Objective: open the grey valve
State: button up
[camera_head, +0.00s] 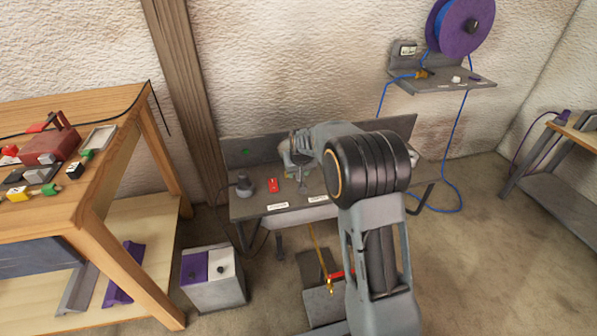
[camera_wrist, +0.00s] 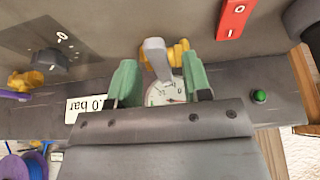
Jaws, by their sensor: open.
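In the wrist view the grey valve's lever (camera_wrist: 156,60) is a short grey handle beside a yellow body (camera_wrist: 181,50). A round white gauge (camera_wrist: 166,92) with a dark needle lies just below it in the picture. My gripper (camera_wrist: 160,82) has two green fingertips, spread apart. The lever and the gauge show between them, with clear gaps to both fingers. I cannot tell whether the fingertips reach down to the lever's depth. In the head view my arm hides most of the gripper and the valve, over the grey bench (camera_head: 243,207).
A red switch (camera_wrist: 235,18) and a green button (camera_wrist: 260,96) are right of the gripper in the wrist view. A dark knob (camera_wrist: 50,58) and another yellow fitting (camera_wrist: 22,81) are left. The head view shows a cluttered wooden table (camera_head: 98,203) left and a wall shelf (camera_head: 440,86).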

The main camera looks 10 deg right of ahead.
grip_shut()
dwell(0.4)
